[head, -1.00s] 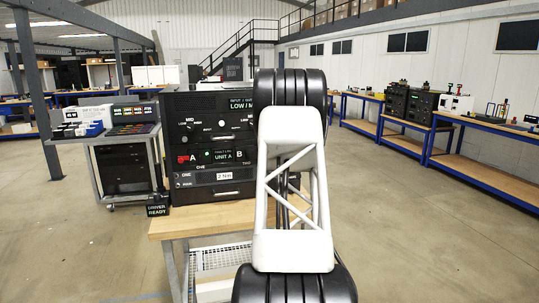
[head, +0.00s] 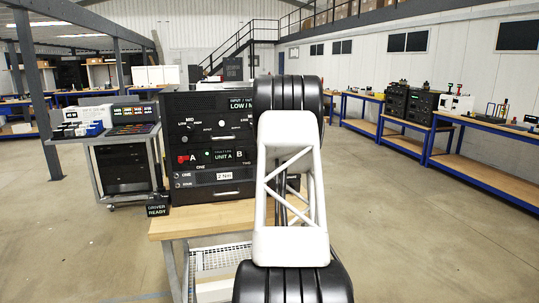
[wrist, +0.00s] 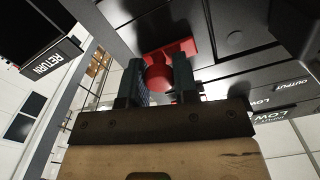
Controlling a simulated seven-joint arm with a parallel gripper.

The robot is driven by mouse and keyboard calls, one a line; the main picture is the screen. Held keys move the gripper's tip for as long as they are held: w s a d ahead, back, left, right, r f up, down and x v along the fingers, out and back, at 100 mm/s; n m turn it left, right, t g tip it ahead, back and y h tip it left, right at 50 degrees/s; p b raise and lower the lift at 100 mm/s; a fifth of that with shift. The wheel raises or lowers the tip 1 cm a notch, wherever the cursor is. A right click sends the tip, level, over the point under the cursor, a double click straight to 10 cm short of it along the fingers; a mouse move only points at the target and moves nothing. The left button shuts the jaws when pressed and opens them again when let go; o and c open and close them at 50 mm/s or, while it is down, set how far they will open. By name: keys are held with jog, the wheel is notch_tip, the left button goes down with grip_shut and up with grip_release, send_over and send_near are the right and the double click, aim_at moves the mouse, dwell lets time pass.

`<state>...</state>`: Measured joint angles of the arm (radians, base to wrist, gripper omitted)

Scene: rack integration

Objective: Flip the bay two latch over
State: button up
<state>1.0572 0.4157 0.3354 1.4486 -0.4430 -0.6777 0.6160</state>
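A red latch with a rounded knob (wrist: 158,76) shows in the wrist view, on the dark face of the unit. My gripper (wrist: 159,72) has one finger on each side of the knob, and the knob fills the gap between them. In the head view, the black rack unit (head: 208,103) stands on a wooden bench, with panel labels A, B, ONE and TWO. Another red latch (head: 187,159) shows by the A label at its left. My arm covers the right part of the unit there, hiding my gripper and the latch it is at.
The wooden bench top (head: 180,226) is bare in front of the unit. A sign reading DRIVER READY (head: 157,205) stands at its left. A cart (head: 92,160) with coloured bins is further left. In the wrist view, a RETURN sign (wrist: 50,58) is at upper left.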

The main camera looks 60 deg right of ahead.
grip_shut()
jog(key=shift+w+a, duration=0.95)
jog(key=o, duration=0.7)
grip_release()
jog(key=shift+s, duration=0.1)
jog(key=v, duration=0.7)
jog(key=shift+s+a, duration=0.2)
jog(key=shift+a, duration=0.15)
